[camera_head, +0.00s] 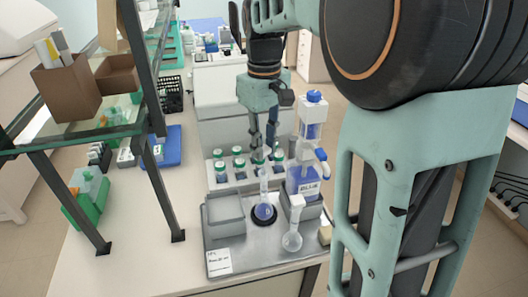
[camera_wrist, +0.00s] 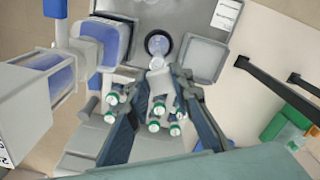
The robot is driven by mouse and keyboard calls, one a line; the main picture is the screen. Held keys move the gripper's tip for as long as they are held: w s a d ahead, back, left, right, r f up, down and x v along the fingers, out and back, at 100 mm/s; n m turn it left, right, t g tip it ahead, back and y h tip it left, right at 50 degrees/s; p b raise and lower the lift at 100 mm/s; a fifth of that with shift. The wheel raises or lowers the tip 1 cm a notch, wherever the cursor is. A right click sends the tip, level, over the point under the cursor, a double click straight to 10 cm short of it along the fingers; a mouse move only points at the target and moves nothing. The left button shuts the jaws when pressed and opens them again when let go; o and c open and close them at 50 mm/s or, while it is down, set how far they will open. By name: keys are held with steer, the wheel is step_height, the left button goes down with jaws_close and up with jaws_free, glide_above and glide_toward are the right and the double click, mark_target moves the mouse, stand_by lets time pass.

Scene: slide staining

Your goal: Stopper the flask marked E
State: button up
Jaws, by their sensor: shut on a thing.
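A round flask (camera_head: 264,211) with blue liquid stands upright on the grey tray, its clear neck pointing up. It also shows in the wrist view (camera_wrist: 158,44). A second, clear flask (camera_head: 292,240) with a pale top stands to its right and nearer. I cannot read a letter E on either flask. My gripper (camera_head: 263,150) is above the blue flask's neck, pointing down. It is shut on a small pale thing, which I take for the stopper, mostly hidden by the fingers (camera_wrist: 160,85). I cannot tell whether this touches the neck.
Several green-capped bottles (camera_head: 238,163) stand in a rack just behind the flask. A blue-labelled dispenser bottle (camera_head: 302,184) stands close on the right. A grey open container (camera_head: 225,207) is on the left of the tray (camera_head: 250,253). A shelf post (camera_head: 160,190) stands farther left.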

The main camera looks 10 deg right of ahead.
mark_target(265, 147)
steer(key=shift+w+d+r, duration=0.15)
steer(key=shift+w+d, duration=0.05)
steer(key=shift+w, duration=0.2)
step_height(265, 147, down, 4)
steer(key=b, duration=0.3)
steer(key=shift+b, duration=0.4)
steer(key=shift+f+b, duration=0.3)
steer(key=shift+f, duration=0.4)
steer(key=shift+f, duration=0.75)
stand_by(1.2)
steer(key=o, duration=1.3)
